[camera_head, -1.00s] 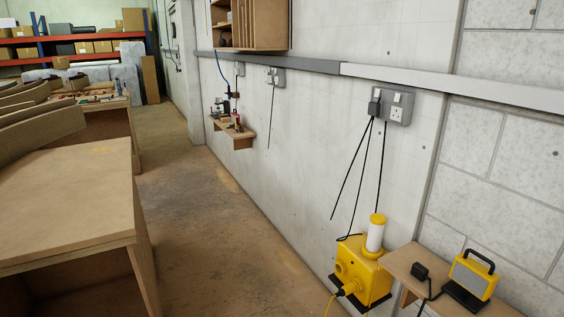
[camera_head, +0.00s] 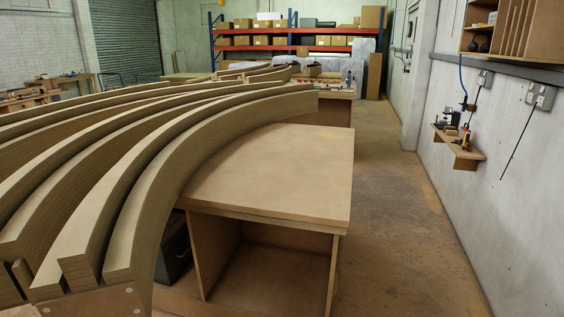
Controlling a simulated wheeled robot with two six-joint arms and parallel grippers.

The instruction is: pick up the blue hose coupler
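I cannot make out a blue hose coupler in the head view. A thin blue hose (camera_head: 461,75) hangs on the right wall above a small wooden shelf (camera_head: 468,158). Several small tools (camera_head: 465,138) stand on that shelf, too small to identify. Several small items also lie on the far workbench (camera_head: 340,91), too small to tell apart. Neither of my grippers is in view.
Large curved laminated wood pieces (camera_head: 205,150) fill the left and overhang a wooden workbench (camera_head: 275,175). A clear floor aisle (camera_head: 400,200) runs between the bench and right wall. Racking (camera_head: 290,42) with boxes stands at the back.

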